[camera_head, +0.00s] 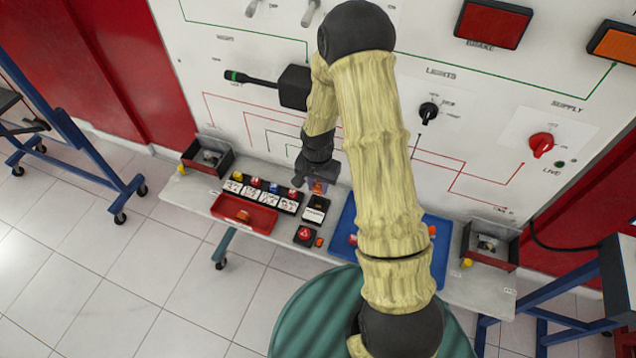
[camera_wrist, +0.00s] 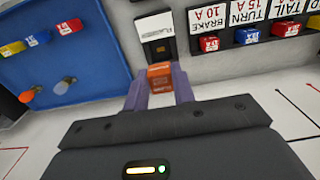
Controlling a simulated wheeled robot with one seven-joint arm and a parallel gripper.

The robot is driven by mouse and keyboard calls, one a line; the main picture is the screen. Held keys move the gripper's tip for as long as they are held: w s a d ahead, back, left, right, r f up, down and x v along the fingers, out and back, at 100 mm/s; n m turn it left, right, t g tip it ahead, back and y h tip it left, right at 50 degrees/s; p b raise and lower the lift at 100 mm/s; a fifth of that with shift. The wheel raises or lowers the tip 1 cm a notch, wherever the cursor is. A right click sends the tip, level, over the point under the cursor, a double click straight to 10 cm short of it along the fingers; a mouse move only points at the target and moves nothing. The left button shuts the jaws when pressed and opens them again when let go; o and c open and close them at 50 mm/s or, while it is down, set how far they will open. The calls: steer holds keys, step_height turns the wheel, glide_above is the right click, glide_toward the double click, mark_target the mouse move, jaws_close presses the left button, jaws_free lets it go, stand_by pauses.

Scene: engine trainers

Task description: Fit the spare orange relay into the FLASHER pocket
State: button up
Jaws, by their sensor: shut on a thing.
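An orange relay (camera_wrist: 160,78) sits between the two fingers of my gripper (camera_wrist: 160,92) in the wrist view. My gripper is shut on it. The FLASHER pocket (camera_wrist: 157,30) is a black block with a white label, just beyond the relay in the wrist view. In the head view my gripper (camera_head: 318,186) is at the pocket's back edge, above the bench, with the relay low between the fingers. The pocket block (camera_head: 315,211) shows there with its white label. Whether the relay touches the pocket or is apart from it, I cannot tell.
A row of labelled fuses (camera_head: 263,192) stands left of the pocket in the head view. A red tray (camera_head: 247,227) and a red hazard button (camera_head: 305,234) lie in front. A blue tray (camera_head: 338,243) with loose fuses is at right, partly behind my arm. The upright panel rises behind.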

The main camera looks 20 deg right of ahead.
steer(key=shift+f+b, duration=1.8)
steer(key=shift+f, duration=0.95)
steer(key=shift+f+b, duration=0.75)
steer(key=shift+f, duration=0.5)
stand_by(0.3)
steer(key=o, duration=1.5)
steer(key=shift+r, duration=0.2)
steer(key=shift+r+p, duration=3.05)
steer(key=shift+r, duration=0.85)
